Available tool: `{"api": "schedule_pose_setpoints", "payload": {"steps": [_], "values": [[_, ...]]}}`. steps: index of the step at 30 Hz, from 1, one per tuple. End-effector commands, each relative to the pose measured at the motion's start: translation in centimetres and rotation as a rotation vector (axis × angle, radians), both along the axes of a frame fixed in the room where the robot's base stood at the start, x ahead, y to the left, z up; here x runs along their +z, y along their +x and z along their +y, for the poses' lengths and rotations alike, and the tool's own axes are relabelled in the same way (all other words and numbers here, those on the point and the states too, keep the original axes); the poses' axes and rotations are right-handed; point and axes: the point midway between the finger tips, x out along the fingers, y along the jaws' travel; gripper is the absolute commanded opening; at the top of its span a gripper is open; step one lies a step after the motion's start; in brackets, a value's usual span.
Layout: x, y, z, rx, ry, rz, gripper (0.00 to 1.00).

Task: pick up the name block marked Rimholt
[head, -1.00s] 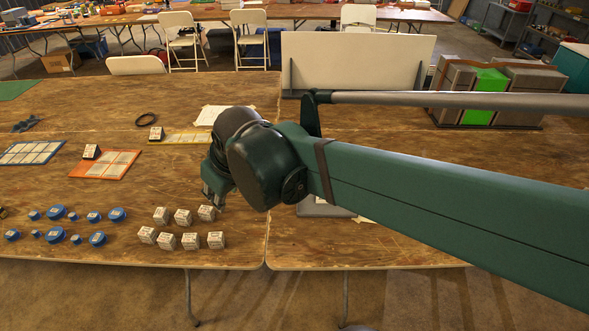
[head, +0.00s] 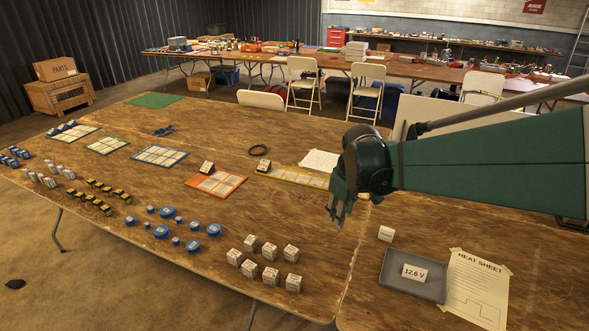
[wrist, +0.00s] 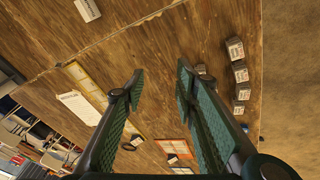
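Several white name blocks stand in two short rows near the table's front edge in the head view, one of them front right (head: 294,283). A single white block (head: 386,233) stands apart on the right, behind the grey tray. The lettering is too small to read, so I cannot tell which is Rimholt. My gripper (head: 338,212) hangs above the table, behind and right of the rows. In the wrist view its two fingers (wrist: 158,78) are spread with nothing between them. Some row blocks (wrist: 235,48) show right of the fingers; a lone white block (wrist: 88,9) is at top left.
A grey tray (head: 413,276) holds a 12.6 V card, beside a heat sheet (head: 478,290). Blue round pieces (head: 161,232) lie left of the blocks. An orange board (head: 216,183) and a yellow board (head: 293,175) lie behind. A seam crosses the table right of the rows.

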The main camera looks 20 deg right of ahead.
Motion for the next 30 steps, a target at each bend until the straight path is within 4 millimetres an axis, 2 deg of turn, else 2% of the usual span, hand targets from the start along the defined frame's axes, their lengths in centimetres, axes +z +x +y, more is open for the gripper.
{"api": "schedule_pose_setpoints", "payload": {"steps": [12,30], "values": [[-2.6,2.9,-6.9,0.083,-0.013,0.094,0.29],[-8.6,4.9,-17.1,0.216,0.005,0.218,0.29]]}}
